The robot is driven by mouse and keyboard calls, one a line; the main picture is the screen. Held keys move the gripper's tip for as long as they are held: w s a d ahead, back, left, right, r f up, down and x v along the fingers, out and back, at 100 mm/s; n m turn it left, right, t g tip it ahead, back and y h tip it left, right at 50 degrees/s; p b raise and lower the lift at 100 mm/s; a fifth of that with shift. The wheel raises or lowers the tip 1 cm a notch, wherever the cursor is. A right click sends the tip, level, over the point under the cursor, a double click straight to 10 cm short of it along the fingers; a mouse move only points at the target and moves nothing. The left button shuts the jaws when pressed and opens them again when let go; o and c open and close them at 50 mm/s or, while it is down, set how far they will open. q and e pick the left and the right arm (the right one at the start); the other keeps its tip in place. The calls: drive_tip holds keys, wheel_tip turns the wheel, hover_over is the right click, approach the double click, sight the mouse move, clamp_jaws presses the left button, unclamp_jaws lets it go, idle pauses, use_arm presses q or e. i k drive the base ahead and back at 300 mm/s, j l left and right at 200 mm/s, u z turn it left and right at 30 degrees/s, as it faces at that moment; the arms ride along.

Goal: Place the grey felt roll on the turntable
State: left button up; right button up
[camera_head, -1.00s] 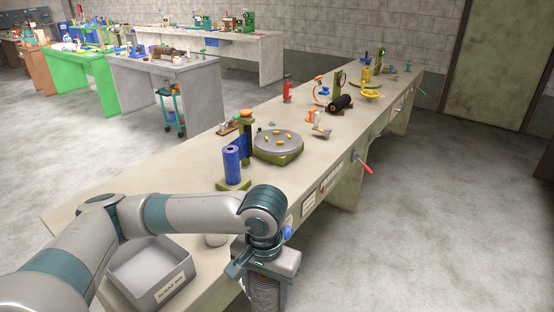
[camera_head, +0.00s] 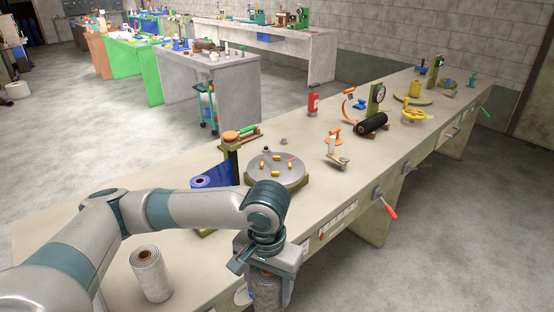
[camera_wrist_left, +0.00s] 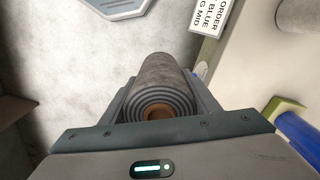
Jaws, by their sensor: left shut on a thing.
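The grey felt roll (camera_head: 267,291) is upright in my left gripper (camera_head: 265,262), over the front edge of the bench. In the left wrist view the roll (camera_wrist_left: 163,80) shows end-on, with spiral layers and a brown core, between the two fingers (camera_wrist_left: 160,105), which are shut on it. The turntable (camera_head: 293,176) is a round grey disc on an olive base, with several yellow pegs on its top. It stands on the bench beyond my gripper, apart from it. My right gripper is not in view.
A pale grey roll (camera_head: 150,277) stands upright on the bench at front left. A blue roll (camera_head: 212,177) lies beside a post left of the turntable. A red-handled lever (camera_head: 387,207) sticks out from the bench front.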

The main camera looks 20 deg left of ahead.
sight(276, 167)
drive_tip(key=i+u, duration=0.25)
drive_tip(key=i, duration=0.5)
drive_tip(key=i+j, duration=0.25)
drive_tip(key=i, duration=0.05)
